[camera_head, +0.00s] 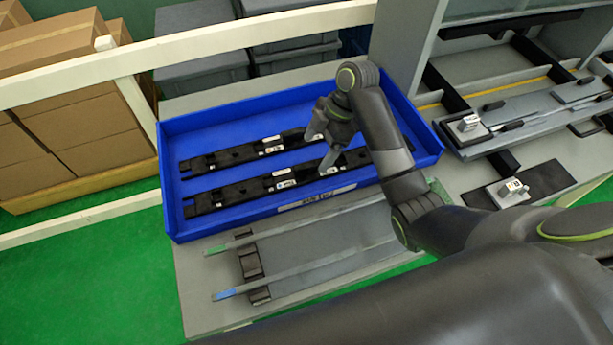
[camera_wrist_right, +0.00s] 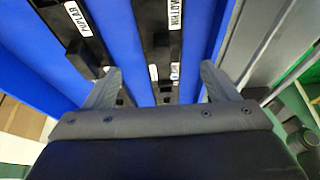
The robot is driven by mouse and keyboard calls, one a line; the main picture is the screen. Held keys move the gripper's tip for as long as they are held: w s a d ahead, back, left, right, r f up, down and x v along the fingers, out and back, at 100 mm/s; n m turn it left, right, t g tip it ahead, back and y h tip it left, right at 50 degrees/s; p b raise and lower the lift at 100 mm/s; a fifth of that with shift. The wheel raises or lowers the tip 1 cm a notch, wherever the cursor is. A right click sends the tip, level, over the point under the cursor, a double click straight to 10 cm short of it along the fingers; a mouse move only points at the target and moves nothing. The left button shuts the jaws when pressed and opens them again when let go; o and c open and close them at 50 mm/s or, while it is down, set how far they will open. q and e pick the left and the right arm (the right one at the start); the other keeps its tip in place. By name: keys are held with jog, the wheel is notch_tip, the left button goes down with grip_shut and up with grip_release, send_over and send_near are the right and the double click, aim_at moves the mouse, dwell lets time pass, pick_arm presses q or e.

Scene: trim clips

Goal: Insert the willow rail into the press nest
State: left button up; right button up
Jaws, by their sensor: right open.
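Two long black rails lie side by side in a blue tray, the back rail (camera_head: 228,157) and the front rail (camera_head: 232,193). Both carry small white labels. In the right wrist view, one label sits on the left rail (camera_wrist_right: 88,35) and another on the right rail (camera_wrist_right: 145,20), but I cannot surely read either as willow. My right gripper (camera_head: 321,148) is open and empty over the tray, above the rails' right half. Its fingers (camera_wrist_right: 160,72) straddle the right rail in the right wrist view; contact cannot be told. I cannot surely identify the press nest. My left gripper is not in view.
The blue tray (camera_head: 235,222) stands on a grey bench. In front, two grey bars (camera_head: 320,269) rest on black supports. At the right are grey fixtures with a labelled block (camera_head: 466,125) and another block (camera_head: 511,190). Cardboard boxes (camera_head: 60,110) stand behind a cream railing.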

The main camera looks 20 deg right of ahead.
aim_at(307, 164)
jog(key=shift+s+a+f, duration=0.1)
jog(key=shift+a+f, duration=0.25)
jog(key=shift+f, duration=0.25)
jog(key=p+x, duration=0.1)
jog(key=x, duration=0.1)
jog(key=p+x, duration=0.1)
jog(key=x, duration=0.1)
jog(key=shift+s+a, duration=0.1)
jog(key=shift+a, duration=0.15)
jog(key=shift+a+f, duration=0.25)
jog(key=shift+f, duration=0.3)
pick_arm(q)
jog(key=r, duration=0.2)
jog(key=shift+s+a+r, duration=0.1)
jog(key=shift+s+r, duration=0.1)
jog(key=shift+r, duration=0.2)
pick_arm(e)
jog(key=shift+c, duration=0.4)
jog(key=c, duration=1)
jog(key=shift+c, duration=1)
jog(key=shift+r, duration=0.1)
